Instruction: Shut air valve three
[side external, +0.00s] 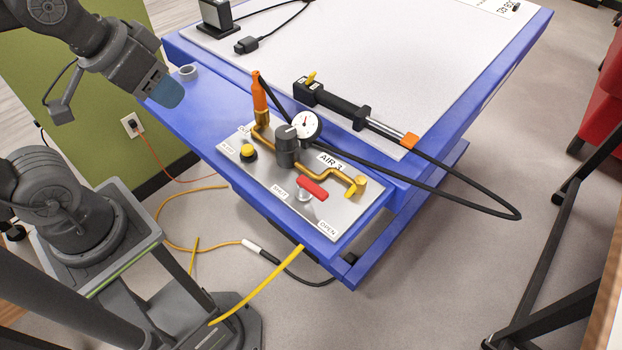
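The air valve has a red lever (313,188) on a short pale stem, mounted on a metal panel (265,181) at the table's near edge. An "AIR 3" label (330,162) is above it. A "SHUT" label (280,192) is to its left and an "OPEN" label (328,228) below right. The lever slants from upper left to lower right, its free end toward the right, roughly along the brass pipe (320,175). My gripper (167,95) is at upper left, above the blue table's left end, well apart from the lever. Its fingers are too unclear to read.
A black regulator knob (287,146), a pressure gauge (305,125), an orange fitting (260,97) and a yellow button (248,152) stand left of and behind the lever. A brass wing knob (356,186) is at right. A black hose (440,208) loops off the table's right side.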

